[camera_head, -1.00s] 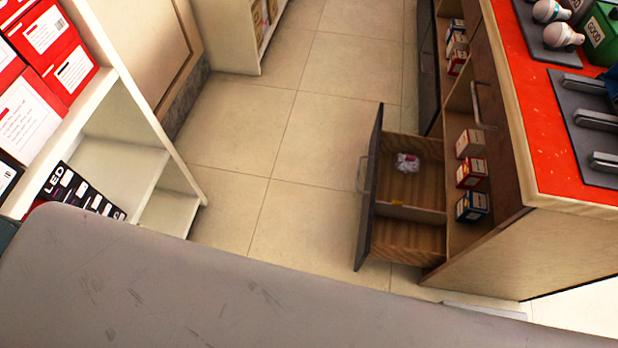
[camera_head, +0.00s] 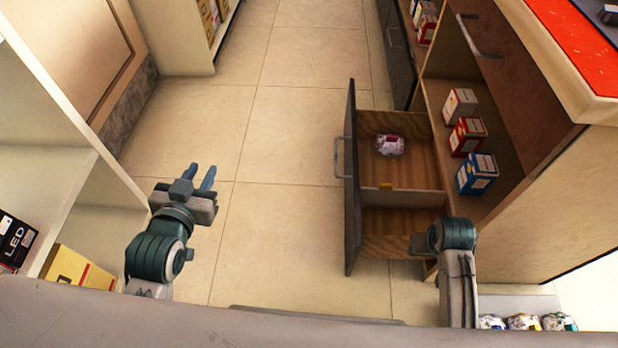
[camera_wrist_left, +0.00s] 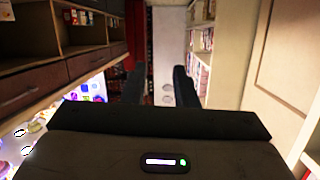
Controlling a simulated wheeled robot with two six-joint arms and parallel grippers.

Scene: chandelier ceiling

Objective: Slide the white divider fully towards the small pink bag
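The white divider (camera_head: 410,199) crosses the open wooden drawer (camera_head: 349,210), splitting it into a far and a near compartment. A small yellow tab (camera_head: 385,186) shows on it. The small pink bag (camera_head: 389,145), pink and white, lies in the far compartment, with bare drawer floor between it and the divider. My left gripper (camera_head: 201,176) is open and empty, left of the drawer above the floor; its spread fingers also show in the left wrist view (camera_wrist_left: 160,85). My right gripper (camera_head: 418,245) is by the near compartment, on the near side of the divider; its fingers are too small to read.
Boxes (camera_head: 468,136) stand on the cabinet shelf right of the drawer. A cabinet with a red top (camera_head: 575,40) rises at the right. White shelving (camera_head: 60,150) stands at the left. Several small bags (camera_head: 525,322) lie at the bottom right. The tiled floor (camera_head: 270,130) between is clear.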

